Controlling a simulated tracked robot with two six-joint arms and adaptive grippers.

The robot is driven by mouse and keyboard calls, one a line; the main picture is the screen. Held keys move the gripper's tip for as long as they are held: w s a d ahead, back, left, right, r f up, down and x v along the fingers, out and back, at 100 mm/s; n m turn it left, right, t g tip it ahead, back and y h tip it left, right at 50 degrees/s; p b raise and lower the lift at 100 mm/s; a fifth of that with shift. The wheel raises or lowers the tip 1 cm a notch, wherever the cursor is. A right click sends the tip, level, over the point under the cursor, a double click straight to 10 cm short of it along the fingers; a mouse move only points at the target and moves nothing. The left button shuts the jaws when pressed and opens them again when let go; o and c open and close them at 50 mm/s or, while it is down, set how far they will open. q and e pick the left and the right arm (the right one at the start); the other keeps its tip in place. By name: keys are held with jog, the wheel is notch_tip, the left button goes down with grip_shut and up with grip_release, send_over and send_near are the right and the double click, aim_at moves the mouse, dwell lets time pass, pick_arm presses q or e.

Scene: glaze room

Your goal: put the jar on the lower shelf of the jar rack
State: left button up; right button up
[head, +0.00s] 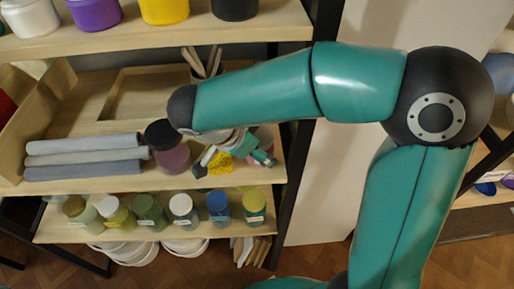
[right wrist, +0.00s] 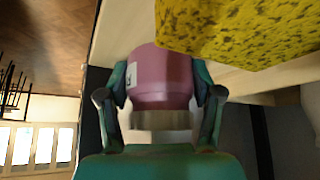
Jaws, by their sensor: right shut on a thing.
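A pink jar (right wrist: 165,75) with a white label and a pale end is between the two fingers of my right gripper (right wrist: 160,88), which is shut on it. In the head view the gripper (head: 258,156) is partly hidden under my forearm, near the right end of the middle shelf, and only a little of the pink jar (head: 265,136) shows. The rack's lower shelf (head: 150,235) holds a row of lidded jars (head: 150,210). My left gripper is not in view.
A yellow speckled sponge (right wrist: 245,25) is close beside the held jar; it also shows in the head view (head: 220,163). A mauve jar with a dark lid (head: 172,158) and rolled grey cloths (head: 85,155) are on the middle shelf. White tubs (head: 125,250) stand underneath.

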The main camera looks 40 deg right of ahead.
jog(key=o, duration=1.3)
jog(key=shift+o, duration=0.2)
jog(key=shift+r, duration=0.1)
jog(key=v, duration=0.4)
jog(key=shift+a+r, duration=0.15)
jog(key=a, duration=1.2)
jog(key=shift+s+a+r, duration=0.15)
jog(key=shift+s+r, duration=0.1)
